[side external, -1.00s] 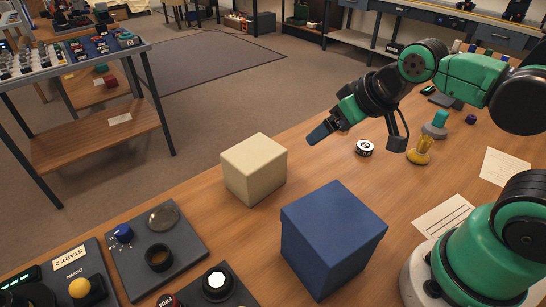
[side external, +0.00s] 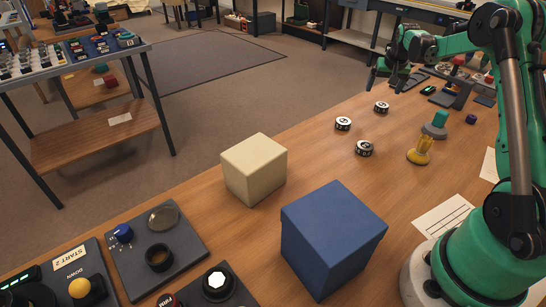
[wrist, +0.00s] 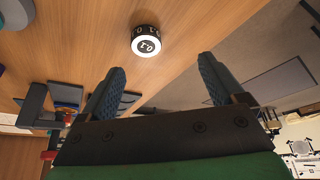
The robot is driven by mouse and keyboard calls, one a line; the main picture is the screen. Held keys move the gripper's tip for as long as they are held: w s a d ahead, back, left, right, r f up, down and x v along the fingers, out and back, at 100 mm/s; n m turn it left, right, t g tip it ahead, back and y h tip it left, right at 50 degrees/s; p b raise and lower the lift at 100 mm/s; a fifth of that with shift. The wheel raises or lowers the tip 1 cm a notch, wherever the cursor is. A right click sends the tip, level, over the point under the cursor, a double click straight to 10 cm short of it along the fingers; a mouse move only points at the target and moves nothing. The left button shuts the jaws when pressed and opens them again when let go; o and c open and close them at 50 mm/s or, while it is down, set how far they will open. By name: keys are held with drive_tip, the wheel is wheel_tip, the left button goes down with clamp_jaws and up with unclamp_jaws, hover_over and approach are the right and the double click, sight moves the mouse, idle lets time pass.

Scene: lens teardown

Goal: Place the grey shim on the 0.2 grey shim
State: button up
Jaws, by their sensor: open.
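Three short round discs with black sides and white, dark-marked tops stand apart on the wooden table in the side view: a left disc (side external: 343,123), a far disc (side external: 381,107) and a near disc (side external: 364,148). They are the likeliest shims, but no grey one and no 0.2 mark can be made out. My gripper (side external: 385,83) is at the far side of the table, beyond the discs. In the wrist view my gripper (wrist: 162,66) has its blue fingers apart with nothing between them. One disc (wrist: 146,41) shows beyond the fingertips, its label apparently a 1 and a 0.
A cream block (side external: 254,168) and a taller blue box (side external: 333,238) stand in front of the discs. A yellow piece (side external: 420,152) and a grey piece with a green top (side external: 435,127) stand to their right. A control panel (side external: 157,248) lies at the front left.

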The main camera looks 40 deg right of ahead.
sight(383, 105)
drive_tip(key=shift+s+d+f, duration=0.2)
drive_tip(key=shift+d+f, duration=0.25)
drive_tip(key=shift+d, duration=0.05)
drive_tip(key=shift+s+d+f, duration=0.2)
drive_tip(key=shift+d+f, duration=0.2)
drive_tip(key=shift+d, duration=0.05)
drive_tip(key=shift+x, duration=2.7)
clamp_jaws()
